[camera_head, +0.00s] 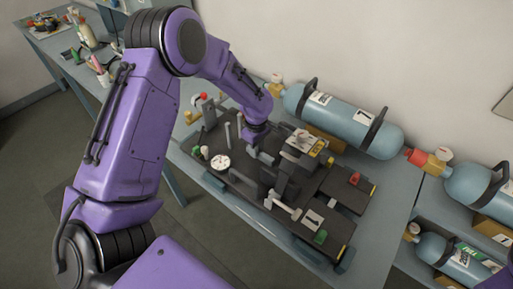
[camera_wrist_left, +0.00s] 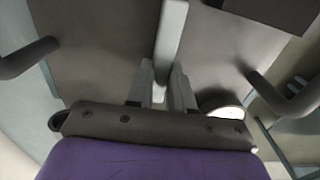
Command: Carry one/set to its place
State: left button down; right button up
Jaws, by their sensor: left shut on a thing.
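A breathing set with a dark flat base (camera_head: 238,182) lies on the blue-grey bench in the head view. It carries a round white gauge (camera_head: 220,162), upright grey posts, a grey handle (camera_head: 285,209) and a dark block with a label (camera_head: 305,141). My left gripper (camera_head: 262,152) reaches down over its middle. In the wrist view my left gripper (camera_wrist_left: 163,88) is shut on a grey bar (camera_wrist_left: 172,42) that stands out over a dark plate (camera_wrist_left: 105,40). I cannot tell whether the set is raised from the bench. My right gripper is not in view.
A blue cylinder (camera_head: 338,118) lies along the wall behind the set. More cylinders (camera_head: 475,187) lie at the right, on and below bench level. Bottles and small tools (camera_head: 88,52) stand at the far left. A bare bench strip (camera_head: 385,205) shows right of the set.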

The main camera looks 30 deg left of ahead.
pick_arm(q)
jog(key=c, duration=0.9)
grip_release()
jog(key=shift+r, duration=0.15)
jog(key=shift+d, duration=0.1)
jog(key=shift+s, duration=0.1)
jog(key=shift+r, duration=0.25)
notch_tip(320, 180, up, 10)
jog(key=shift+r+b, duration=0.1)
jog(key=shift+b, duration=0.95)
